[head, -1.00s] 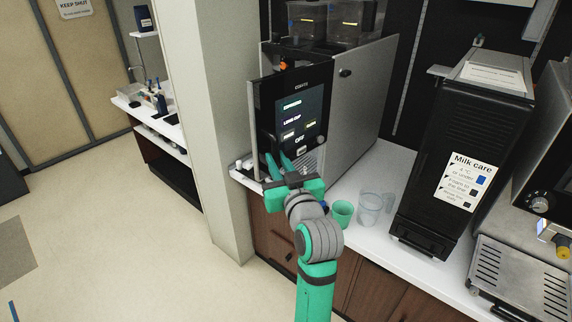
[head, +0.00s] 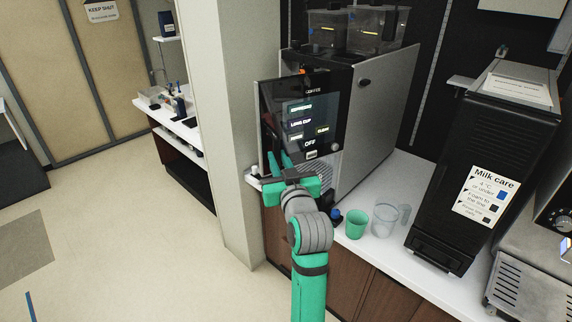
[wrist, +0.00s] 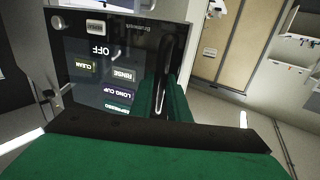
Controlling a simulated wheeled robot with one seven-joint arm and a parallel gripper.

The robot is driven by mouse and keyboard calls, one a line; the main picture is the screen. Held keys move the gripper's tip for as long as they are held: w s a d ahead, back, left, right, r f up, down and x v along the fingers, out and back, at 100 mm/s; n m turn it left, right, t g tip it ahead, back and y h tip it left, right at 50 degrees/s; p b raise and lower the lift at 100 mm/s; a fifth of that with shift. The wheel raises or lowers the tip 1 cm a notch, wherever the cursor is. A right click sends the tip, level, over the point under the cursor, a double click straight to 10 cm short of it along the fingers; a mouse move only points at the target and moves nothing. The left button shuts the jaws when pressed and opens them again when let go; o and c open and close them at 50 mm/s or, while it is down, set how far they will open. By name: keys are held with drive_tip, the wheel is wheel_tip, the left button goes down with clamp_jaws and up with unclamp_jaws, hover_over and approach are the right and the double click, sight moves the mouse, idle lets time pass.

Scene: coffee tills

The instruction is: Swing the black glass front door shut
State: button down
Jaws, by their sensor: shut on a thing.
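The black glass front door (head: 275,100) is on the coffee machine at the centre of the head view, with lit menu labels on its screen. Its left edge reaches out past the machine body (head: 372,110), so it looks ajar; the gap behind it is hidden. My gripper (head: 281,162) is at the door's lower left. In the wrist view, the door (wrist: 75,45) appears upside down, and the green fingers of my gripper (wrist: 164,98) are closed around a dark upright handle (wrist: 165,50) along its edge.
A green cup (head: 356,224) and a clear jug (head: 384,220) stand on the white counter to the right of my arm. A black milk unit (head: 450,150) stands further right. A pale pillar (head: 222,130) is close on the left.

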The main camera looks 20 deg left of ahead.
sight(262, 145)
drive_tip(key=shift+w+a, duration=0.2)
drive_tip(key=shift+a, duration=0.35)
drive_tip(key=shift+w+a, duration=0.2)
drive_tip(key=shift+a, duration=0.45)
drive_tip(key=shift+s+a+x, duration=0.15)
drive_tip(key=shift+a+x, duration=0.05)
drive_tip(key=shift+x, duration=0.9)
drive_tip(key=shift+s+a+x, duration=0.15)
drive_tip(key=shift+x, duration=0.95)
drive_tip(key=shift+s+a+x, duration=0.15)
drive_tip(key=shift+a+x, duration=0.05)
drive_tip(key=shift+x, duration=0.95)
drive_tip(key=c, duration=1.6)
unclamp_jaws()
drive_tip(key=shift+d, duration=0.15)
drive_tip(key=v, duration=1)
drive_tip(key=shift+s+d, duration=0.2)
drive_tip(key=shift+s, duration=0.1)
